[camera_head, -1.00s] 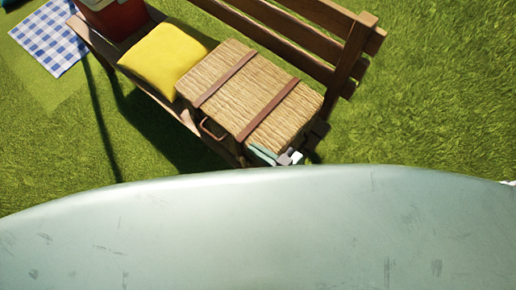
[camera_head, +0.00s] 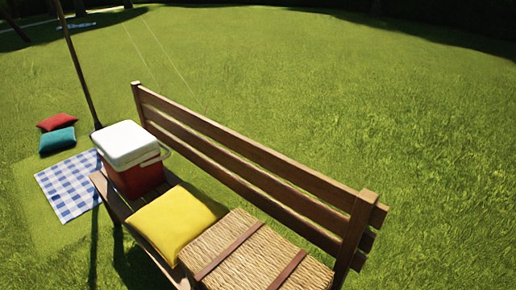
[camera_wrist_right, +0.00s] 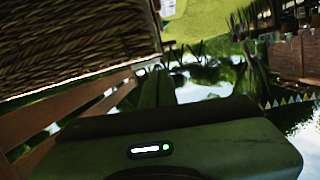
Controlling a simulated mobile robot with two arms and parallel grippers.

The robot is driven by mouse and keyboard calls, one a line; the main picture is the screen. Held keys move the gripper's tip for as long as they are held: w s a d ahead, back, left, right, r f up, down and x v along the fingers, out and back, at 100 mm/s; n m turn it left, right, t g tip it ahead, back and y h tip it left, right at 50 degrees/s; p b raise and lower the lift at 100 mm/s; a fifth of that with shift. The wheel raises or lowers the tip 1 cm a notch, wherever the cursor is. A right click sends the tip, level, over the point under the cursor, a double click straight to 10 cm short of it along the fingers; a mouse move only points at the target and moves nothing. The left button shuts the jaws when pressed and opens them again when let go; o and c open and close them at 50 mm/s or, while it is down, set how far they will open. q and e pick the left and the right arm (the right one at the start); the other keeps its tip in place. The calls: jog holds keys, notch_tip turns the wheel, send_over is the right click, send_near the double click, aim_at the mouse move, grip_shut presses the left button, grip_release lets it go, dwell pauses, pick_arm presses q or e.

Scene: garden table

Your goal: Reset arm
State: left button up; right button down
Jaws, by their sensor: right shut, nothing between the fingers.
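My right gripper (camera_wrist_right: 158,88) shows only in the right wrist view, dark and partly in shadow. Its fingers are shut with nothing between them. Its dark green housing (camera_wrist_right: 165,150), with a small lit green light, fills the bottom of that view. A wicker basket (camera_wrist_right: 75,35) is close by at the upper left of that view. In the head view the basket (camera_head: 262,262) sits on the near end of the bench, cut off by the bottom edge. No gripper shows in the head view. My left gripper is not in view.
The wooden bench (camera_head: 250,162) also bears a yellow cushion (camera_head: 174,222) and a red cooler with white lid (camera_head: 128,146). A blue checked cloth (camera_head: 70,186), a teal cushion (camera_head: 57,139) and a red cushion (camera_head: 57,121) lie on the lawn. Open grass is at right.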

jog(key=w+h, duration=0.1)
jog(key=w+d+r+m+h, duration=0.1)
jog(key=w+h, duration=0.1)
jog(key=w+m+h, duration=0.1)
jog(key=w, duration=0.1)
jog(key=shift+w+d+r+h, duration=0.2)
jog(key=shift+d+r+h, duration=0.15)
jog(key=shift+h, duration=0.05)
jog(key=s+d+r+m+g+h, duration=0.45)
jog(key=s+d+g+h, duration=0.2)
jog(key=s+d, duration=0.4)
notch_tip(320, 180, down, 26)
jog(key=g, duration=0.2)
jog(key=s+d+f+g, duration=0.1)
jog(key=s+d+f, duration=0.2)
jog(key=s+f, duration=1.3)
jog(key=shift+s+n, duration=0.45)
jog(key=shift+s, duration=0.3)
